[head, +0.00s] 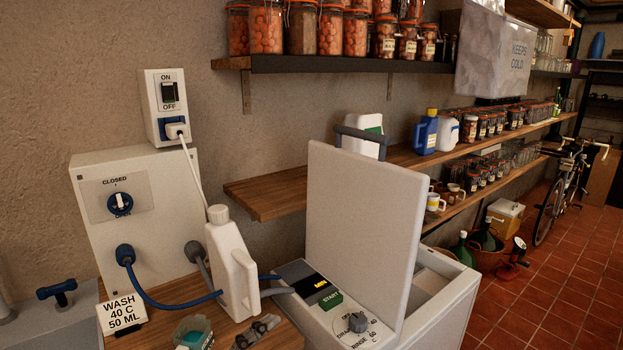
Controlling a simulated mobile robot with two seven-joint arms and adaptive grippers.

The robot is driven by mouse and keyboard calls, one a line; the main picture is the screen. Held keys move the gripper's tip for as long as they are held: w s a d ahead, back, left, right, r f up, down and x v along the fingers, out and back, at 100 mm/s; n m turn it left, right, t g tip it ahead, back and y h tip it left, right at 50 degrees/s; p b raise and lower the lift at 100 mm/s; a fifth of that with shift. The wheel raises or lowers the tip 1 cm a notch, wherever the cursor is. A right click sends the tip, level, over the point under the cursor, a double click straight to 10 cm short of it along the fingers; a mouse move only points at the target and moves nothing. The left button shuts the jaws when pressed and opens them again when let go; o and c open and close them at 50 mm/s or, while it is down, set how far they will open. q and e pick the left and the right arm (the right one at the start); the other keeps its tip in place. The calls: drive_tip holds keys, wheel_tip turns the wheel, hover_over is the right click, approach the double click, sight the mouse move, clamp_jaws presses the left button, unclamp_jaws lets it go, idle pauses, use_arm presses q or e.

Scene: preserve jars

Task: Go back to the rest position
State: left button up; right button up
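My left gripper (257,333) shows at the bottom edge as a dark grey shape over the wooden counter, with its two fingers apart. Nothing shows between them. Its arm is out of frame. My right gripper is not in view. A white jug (231,265) stands upright on the counter just behind the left gripper, apart from it as far as I can tell. A small green-grey tub (193,333) with blue contents is left of the gripper.
A white washer (330,312) with its lid (363,225) raised is to the right. Shelves (285,195) of jars line the wall.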

use_arm(q)
drive_tip(key=s+a+f+n+y, duration=0.3)
drive_tip(key=a+f+n+y, duration=0.15)
drive_tip(key=f, duration=0.35)
drive_tip(key=s+a+f+n+y, duration=0.3)
drive_tip(key=f+n+y, duration=0.15)
drive_tip(key=f, duration=0.25)
drive_tip(key=s+a+f+n+y, duration=0.3)
drive_tip(key=a+f+n+y, duration=0.15)
drive_tip(key=f, duration=0.35)
drive_tip(key=s+a+f+n+g+y, duration=0.2)
drive_tip(key=s+f+n+g, duration=0.3)
drive_tip(key=s+f, duration=0.8)
drive_tip(key=s, duration=0.4)
drive_tip(key=shift+g, duration=0.4)
drive_tip(key=shift+y, duration=0.25)
